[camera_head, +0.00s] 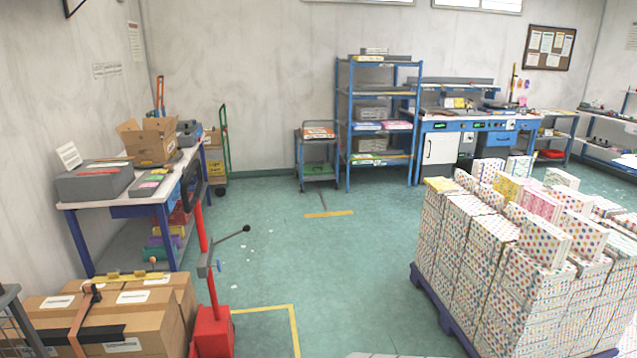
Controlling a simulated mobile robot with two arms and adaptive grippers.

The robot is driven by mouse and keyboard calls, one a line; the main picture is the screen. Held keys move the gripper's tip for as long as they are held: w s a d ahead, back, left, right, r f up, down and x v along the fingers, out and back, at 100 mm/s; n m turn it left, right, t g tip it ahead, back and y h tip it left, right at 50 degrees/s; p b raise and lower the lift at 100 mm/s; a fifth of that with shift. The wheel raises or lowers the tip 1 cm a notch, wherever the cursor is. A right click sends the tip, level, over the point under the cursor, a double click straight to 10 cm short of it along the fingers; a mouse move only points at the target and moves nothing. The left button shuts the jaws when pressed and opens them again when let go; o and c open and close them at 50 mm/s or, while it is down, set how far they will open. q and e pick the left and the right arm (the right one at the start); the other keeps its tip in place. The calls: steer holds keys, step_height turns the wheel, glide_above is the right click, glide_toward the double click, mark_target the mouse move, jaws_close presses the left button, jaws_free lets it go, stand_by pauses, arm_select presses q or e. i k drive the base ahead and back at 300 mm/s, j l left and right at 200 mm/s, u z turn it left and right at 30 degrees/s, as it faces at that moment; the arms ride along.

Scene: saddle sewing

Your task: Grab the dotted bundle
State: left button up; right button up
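Several white bundles with coloured dots are stacked in tall columns on a blue pallet (428,297) at the right. Another dotted bundle (562,178) sits at the back right of the top. A yellow bundle (508,187) and a pink bundle (541,205) lie among the dotted ones on top. The right side of the stack runs out of the picture. Neither of my grippers is in view.
A red stand with a lever (212,332) and strapped cardboard boxes (145,312) are at the lower left. A workbench (140,192) stands behind them. A blue shelf rack (343,130) and a trolley (319,170) stand at the back wall. The green floor (350,270) between is clear.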

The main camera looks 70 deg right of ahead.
mark_target(484, 170)
steer(key=z, duration=3.25)
steer(key=i+l+u, duration=0.1)
steer(key=i, duration=0.25)
steer(key=i+l, duration=0.1)
steer(key=i, duration=0.25)
steer(key=i+j+u, duration=0.2)
steer(key=i+u, duration=0.3)
steer(key=i, duration=0.4)
steer(key=i+l+u, duration=0.15)
steer(key=i+u, duration=0.35)
steer(key=i, duration=0.45)
steer(key=i+z, duration=0.2)
steer(key=i, duration=0.4)
steer(key=i+j+z, duration=0.2)
steer(key=i, duration=0.35)
